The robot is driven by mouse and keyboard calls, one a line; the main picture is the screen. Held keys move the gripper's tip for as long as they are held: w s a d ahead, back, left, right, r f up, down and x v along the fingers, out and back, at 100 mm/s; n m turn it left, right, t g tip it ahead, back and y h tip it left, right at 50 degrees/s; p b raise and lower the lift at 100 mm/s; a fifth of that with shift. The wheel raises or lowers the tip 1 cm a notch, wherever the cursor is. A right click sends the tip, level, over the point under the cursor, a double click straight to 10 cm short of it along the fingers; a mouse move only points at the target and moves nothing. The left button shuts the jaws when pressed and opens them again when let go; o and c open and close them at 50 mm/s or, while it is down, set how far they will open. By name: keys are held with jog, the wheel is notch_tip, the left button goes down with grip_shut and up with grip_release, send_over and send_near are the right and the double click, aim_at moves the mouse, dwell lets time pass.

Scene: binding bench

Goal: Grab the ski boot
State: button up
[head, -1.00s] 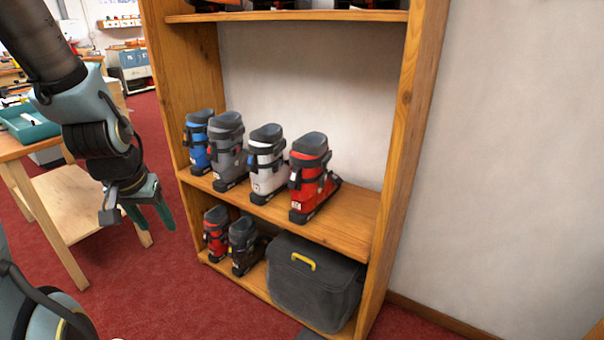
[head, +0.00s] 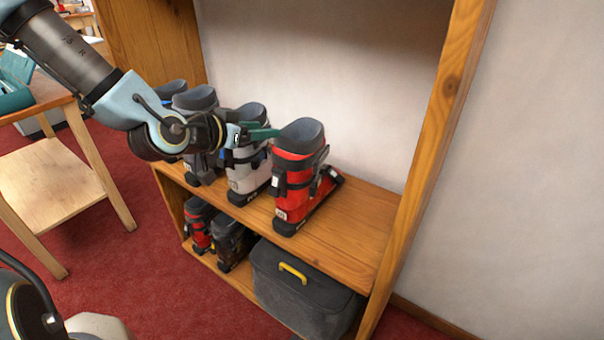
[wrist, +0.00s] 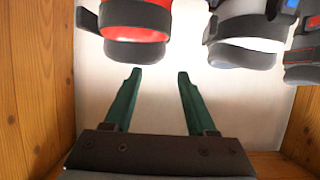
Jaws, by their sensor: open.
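Several ski boots stand upright on the middle shelf. The red boot (head: 295,178) is at the right end of the row. The white boot (head: 246,172) stands left of it, then a grey boot (head: 204,170) and a blue boot (head: 170,89), both partly hidden by my arm. My gripper (head: 268,133) is open and empty at the height of the boot tops, close to the red boot and in front of the white one. In the wrist view my green fingers (wrist: 158,73) are spread, with the red boot (wrist: 137,20) at top left and the white boot (wrist: 243,28) at top right.
A lower shelf holds smaller boots (head: 200,224) and a dark bag with a yellow handle (head: 305,293). The wooden upright (head: 430,160) bounds the shelf at right. Bare shelf (head: 355,235) lies right of the red boot. A wooden table (head: 60,180) stands at left.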

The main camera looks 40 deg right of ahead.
aim_at(283, 125)
jog(key=x, duration=0.5)
jog(key=shift+d, duration=0.2)
jog(key=shift+w+p+x, duration=0.1)
jog(key=shift+p+x, duration=0.4)
jog(key=shift+x, duration=0.85)
jog(key=shift+w+p+x, duration=0.15)
jog(key=shift+p+x, duration=0.3)
jog(key=shift+x, duration=0.9)
grip_shut()
jog(key=shift+r, duration=0.1)
jog(key=shift+r, duration=0.1)
